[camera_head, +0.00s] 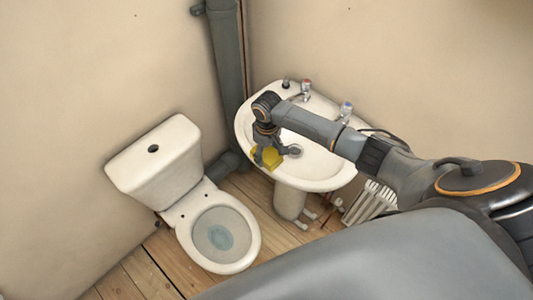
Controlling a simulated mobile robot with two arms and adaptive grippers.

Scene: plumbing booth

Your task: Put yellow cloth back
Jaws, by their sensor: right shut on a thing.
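The yellow cloth (271,157) is at the front left part of the white sink (322,181). My right gripper (266,158) is shut on the yellow cloth, over the sink's left front rim. Whether the cloth touches the basin cannot be told. The fingers hide part of the cloth. My right arm reaches in from the right across the sink. My left gripper is not in view.
A white toilet (169,160) with its bowl open stands left of the sink. A grey pipe (226,60) runs up the corner behind. Two taps (306,88) stand on the sink's back rim. A white radiator (369,201) is right of the pedestal.

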